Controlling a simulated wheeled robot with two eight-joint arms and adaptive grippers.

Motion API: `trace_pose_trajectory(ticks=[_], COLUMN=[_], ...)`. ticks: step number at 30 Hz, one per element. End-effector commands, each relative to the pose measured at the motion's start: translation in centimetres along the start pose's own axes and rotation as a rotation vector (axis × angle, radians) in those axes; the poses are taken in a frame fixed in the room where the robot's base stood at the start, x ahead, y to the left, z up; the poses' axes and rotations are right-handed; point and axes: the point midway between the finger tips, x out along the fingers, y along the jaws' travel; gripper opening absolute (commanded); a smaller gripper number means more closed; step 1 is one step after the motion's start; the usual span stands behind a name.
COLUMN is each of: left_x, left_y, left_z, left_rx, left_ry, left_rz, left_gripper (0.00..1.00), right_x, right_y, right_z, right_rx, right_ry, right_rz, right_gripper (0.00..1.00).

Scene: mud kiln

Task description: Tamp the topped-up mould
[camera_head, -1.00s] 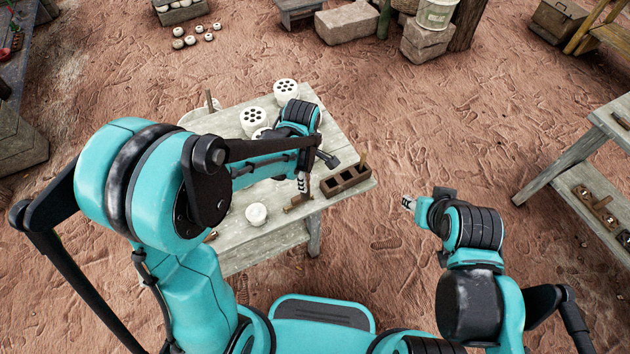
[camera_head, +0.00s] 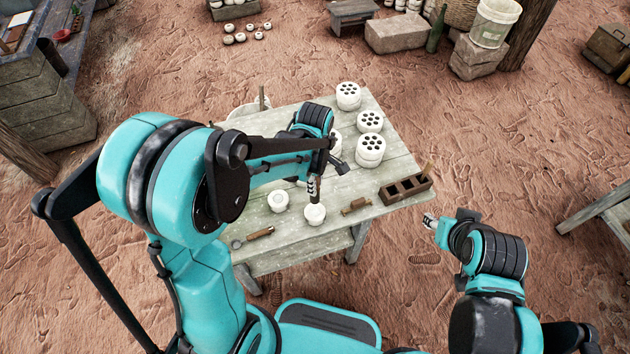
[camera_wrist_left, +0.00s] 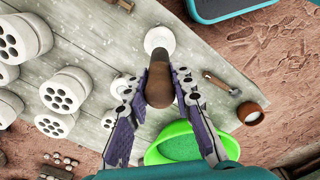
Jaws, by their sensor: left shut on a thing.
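My left gripper (camera_head: 314,180) is shut on a brown wooden tamper (camera_wrist_left: 160,85), whose rounded handle shows between the fingers in the left wrist view. A small white round mould (camera_head: 315,214) is on the table directly below the gripper. It also shows in the wrist view (camera_wrist_left: 159,36), in line with the tamper's far end. I cannot tell whether the tamper touches it. My right gripper (camera_head: 430,220) is off the table's right side; its fingers are too small to read.
On the grey table (camera_head: 275,252) are a second white round piece (camera_head: 278,201), a wooden roller (camera_head: 356,206), a handled tool (camera_head: 255,237), a brown compartment box (camera_head: 405,189) and several perforated white cylinders (camera_head: 370,150). A green bowl (camera_wrist_left: 180,140) shows in the wrist view.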

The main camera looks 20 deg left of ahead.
Motion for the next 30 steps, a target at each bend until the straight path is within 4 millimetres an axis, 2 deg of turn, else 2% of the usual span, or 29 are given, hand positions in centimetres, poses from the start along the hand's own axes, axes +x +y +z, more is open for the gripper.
trace_pose_trajectory(ticks=[1,18,23,30], left_x=[0.8,6.2,6.9,6.9], left_y=[0.0,0.0,0.0,0.0], left_z=[0.0,0.0,0.0,0.0], left_rx=[0.000,0.000,0.000,0.000], left_ry=[0.000,0.000,0.000,0.000], left_rz=[0.000,0.000,0.000,0.000], left_gripper=[0.00,0.00,0.00,0.00], right_x=[0.6,4.2,4.7,4.7], right_y=[0.0,0.0,0.0,0.0], right_z=[0.4,3.0,3.3,3.3], right_rx=[0.000,0.000,0.000,0.000], right_ry=[0.000,0.000,0.000,0.000], right_rz=[0.000,0.000,0.000,0.000], right_gripper=[0.40,0.40,0.40,0.40])
